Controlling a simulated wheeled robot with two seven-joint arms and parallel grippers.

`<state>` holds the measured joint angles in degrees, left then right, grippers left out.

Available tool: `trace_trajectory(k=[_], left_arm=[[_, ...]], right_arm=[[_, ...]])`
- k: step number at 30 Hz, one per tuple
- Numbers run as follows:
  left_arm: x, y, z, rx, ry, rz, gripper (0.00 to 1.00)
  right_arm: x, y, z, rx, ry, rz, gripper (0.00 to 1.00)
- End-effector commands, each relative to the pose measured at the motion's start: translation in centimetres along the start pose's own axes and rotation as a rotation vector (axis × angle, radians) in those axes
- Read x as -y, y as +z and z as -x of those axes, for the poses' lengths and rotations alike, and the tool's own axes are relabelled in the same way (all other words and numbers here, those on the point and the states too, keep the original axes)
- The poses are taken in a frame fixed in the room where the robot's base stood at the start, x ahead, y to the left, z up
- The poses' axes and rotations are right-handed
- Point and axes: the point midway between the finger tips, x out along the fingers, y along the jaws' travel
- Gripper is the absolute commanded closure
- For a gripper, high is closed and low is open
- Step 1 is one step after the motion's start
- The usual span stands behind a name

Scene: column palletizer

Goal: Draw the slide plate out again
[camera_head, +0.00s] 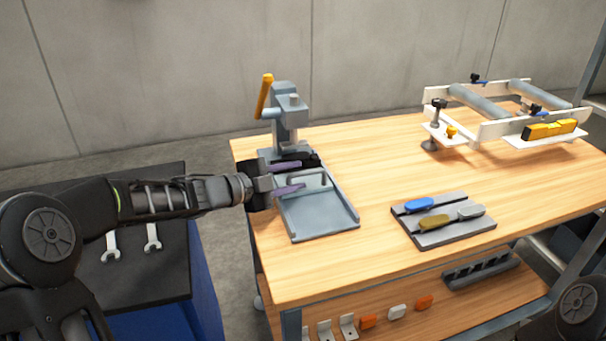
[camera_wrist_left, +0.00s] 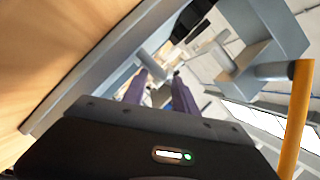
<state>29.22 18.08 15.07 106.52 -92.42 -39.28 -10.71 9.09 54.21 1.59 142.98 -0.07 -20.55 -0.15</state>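A grey press (camera_head: 288,122) with an orange lever (camera_head: 264,95) stands at the left end of the wooden table. A grey tray-like bed with raised edges (camera_head: 322,222) extends from it toward the front. The slide plate, with a light bar handle (camera_head: 312,179), appears at the bed's rear by the press; its far part is hidden. My left gripper (camera_head: 296,178) reaches in from the left, its purple fingers apart beside the handle. The wrist view shows the fingers (camera_wrist_left: 158,92) apart, with a grey bar (camera_wrist_left: 152,72) near their tips; contact is unclear. My right gripper is not visible.
A grey board (camera_head: 443,235) with blue, olive and grey-handled tools lies right of the bed. A white frame fixture (camera_head: 492,128) with rollers stands at the back right. A dark-topped blue cabinet (camera_head: 150,275) with wrenches stands left. The table between is clear.

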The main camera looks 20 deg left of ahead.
Motion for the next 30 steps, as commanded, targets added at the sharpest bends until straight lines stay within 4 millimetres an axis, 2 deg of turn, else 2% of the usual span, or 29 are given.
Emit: trace_trajectory(k=[3, 6, 16, 28, 30], left_arm=[[-0.1, -0.1, -1.9, -0.003, 0.001, 0.000, 0.66], [-0.1, 0.0, -2.8, -0.001, 0.001, 0.000, 0.66], [0.0, 0.0, -3.2, 0.001, 0.000, -0.001, 0.66], [0.0, 0.0, -3.2, 0.001, 0.000, -0.001, 0.98], [0.0, 0.0, -3.2, 0.001, 0.000, -0.001, 1.00]], right_arm=[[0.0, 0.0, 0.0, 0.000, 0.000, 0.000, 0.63], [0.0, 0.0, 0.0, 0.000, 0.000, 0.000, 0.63], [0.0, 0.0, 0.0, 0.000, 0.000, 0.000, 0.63], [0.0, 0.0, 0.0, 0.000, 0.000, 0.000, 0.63], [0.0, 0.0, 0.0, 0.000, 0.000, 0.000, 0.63]])
